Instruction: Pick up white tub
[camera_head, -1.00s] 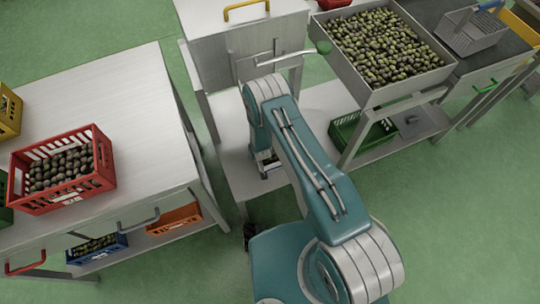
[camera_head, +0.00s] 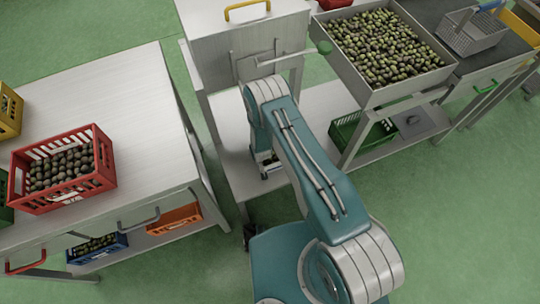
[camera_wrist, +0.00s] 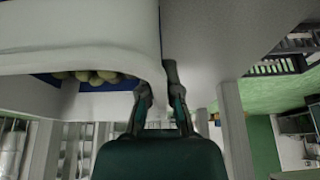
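A large white, round-edged thing that looks like the white tub (camera_wrist: 75,35) fills the upper left of the wrist view, very close. A blue surface and several pale green olives (camera_wrist: 95,76) show just below its edge. My gripper (camera_wrist: 158,82) reaches up from the bottom of the wrist view with its two dark fingers apart, near the white thing's right corner. The left fingertip meets its lower edge and the right finger lies along its right side. Whether they press on it cannot be told.
In the head view, a table (camera_head: 105,120) with a red olive crate (camera_head: 62,195) stands left. A large olive tray (camera_head: 375,85) stands at the upper right, above a green crate (camera_head: 358,132) on a lower shelf. Table legs stand close around my arm. Green floor is clear at lower right.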

